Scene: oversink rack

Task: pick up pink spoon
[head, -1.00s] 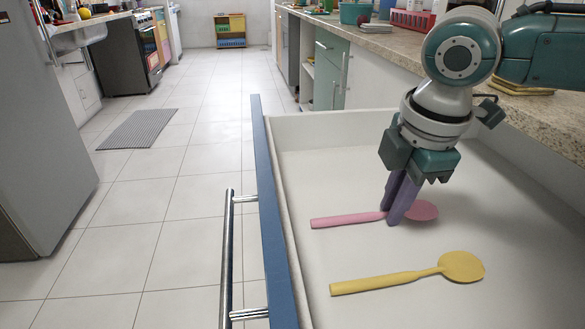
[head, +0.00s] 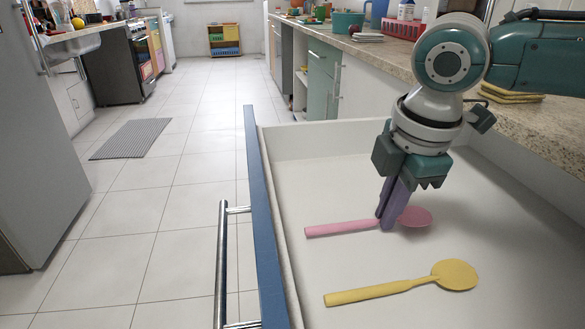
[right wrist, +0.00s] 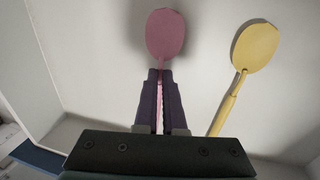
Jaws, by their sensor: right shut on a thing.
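The pink spoon (head: 345,227) lies in the open white drawer (head: 335,165), its handle pointing left and its bowl to the right. My right gripper (head: 387,224) points down and is shut on the spoon at the handle close to the bowl. In the right wrist view the spoon's bowl (right wrist: 166,36) sticks out beyond the purple fingers (right wrist: 160,100), with the handle between them. I cannot tell whether the spoon is clear of the drawer floor. My left gripper is not in view.
A yellow spoon (head: 400,286) lies in the drawer nearer to me, apart from the pink one; it also shows in the right wrist view (right wrist: 253,48). The blue drawer front (head: 262,200) with its metal handle stands at left. A cluttered counter (head: 400,55) runs along the right.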

